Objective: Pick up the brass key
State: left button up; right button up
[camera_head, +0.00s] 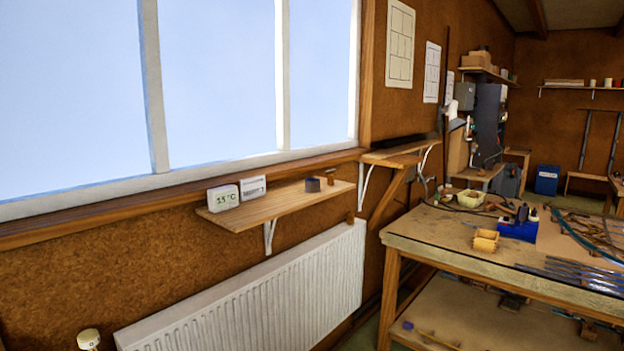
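I cannot make out a brass key anywhere in the head view. A wooden workbench (450,252) at the right carries several small tools and parts, too small to tell apart. Neither of my grippers is in view.
A white radiator (250,300) is below the shelf. A blue bin (547,180) stands at the back. A second shelf (392,158) is beside the window.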

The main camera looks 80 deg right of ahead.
aim_at(330, 173)
jog(key=z, duration=2.9)
jog(key=i+l+u, duration=0.1)
jog(key=u, duration=0.8)
jog(key=i+l+u, duration=0.25)
jog(key=l, duration=0.15)
jog(key=i+l+u, duration=0.1)
jog(key=l+u, duration=0.15)
jog(key=l, duration=0.2)
jog(key=i+l+u, duration=0.2)
jog(key=l, duration=0.25)
jog(key=l+u, duration=0.25)
jog(key=l, duration=0.25)
jog(key=l+u, duration=0.25)
jog(key=l, duration=0.25)
jog(key=i, duration=0.05)
